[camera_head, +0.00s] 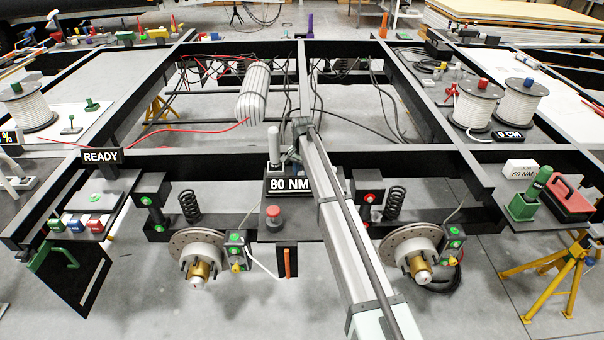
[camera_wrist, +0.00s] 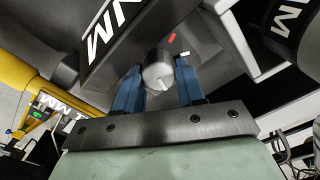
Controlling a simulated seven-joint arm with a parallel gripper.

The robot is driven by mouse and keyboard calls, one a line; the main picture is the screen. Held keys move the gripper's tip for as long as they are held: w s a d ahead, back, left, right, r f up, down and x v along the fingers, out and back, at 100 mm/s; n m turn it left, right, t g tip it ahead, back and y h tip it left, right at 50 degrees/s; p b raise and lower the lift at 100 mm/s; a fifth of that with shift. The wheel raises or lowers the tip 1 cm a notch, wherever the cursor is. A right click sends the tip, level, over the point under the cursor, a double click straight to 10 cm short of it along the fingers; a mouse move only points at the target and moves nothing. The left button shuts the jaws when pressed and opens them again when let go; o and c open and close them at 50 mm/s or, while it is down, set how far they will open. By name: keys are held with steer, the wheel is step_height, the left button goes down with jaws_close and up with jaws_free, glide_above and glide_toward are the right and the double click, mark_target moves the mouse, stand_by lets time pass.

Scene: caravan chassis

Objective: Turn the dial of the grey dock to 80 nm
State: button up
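In the wrist view a round grey dial (camera_wrist: 158,76) with a pale pointer line faces me. The two blue fingers of my gripper (camera_wrist: 159,82) stand on either side of it and appear to touch it, with no clear gap. A red mark (camera_wrist: 172,37) lies on the dark surface behind the dial. In the head view the dock's sign (camera_head: 290,185) reads 80 NM, and a grey upright tool (camera_head: 273,145) stands behind it. My gripper is not clearly visible in the head view, and the dial there is hidden or too small to tell.
A READY sign (camera_head: 101,156) stands at left.

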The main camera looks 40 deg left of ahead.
mark_target(301, 173)
steer(key=o, duration=0.3)
steer(key=shift+o, duration=0.2)
steer(key=shift+s+d+f, duration=0.1)
steer(key=shift+s, duration=0.05)
steer(key=shift+n, duration=0.3)
steer(key=n, duration=0.6)
steer(key=shift+r+n, duration=0.25)
steer(key=shift+n, duration=0.25)
step_height(301, 173, up, 14)
steer(key=w+d+f+m, duration=0.1)
steer(key=w+d+f, duration=0.1)
steer(key=d+f, duration=0.4)
steer(key=w+d+f+m, duration=0.1)
steer(key=w+d+f, duration=0.2)
steer(key=d+f, duration=0.4)
steer(key=w+d+f+m, duration=0.1)
steer(key=d+f, duration=0.6)
steer(key=d, duration=0.9)
steer(key=shift+w+g+h, duration=0.3)
steer(key=shift+w+g, duration=0.1)
steer(key=shift+w, duration=0.45)
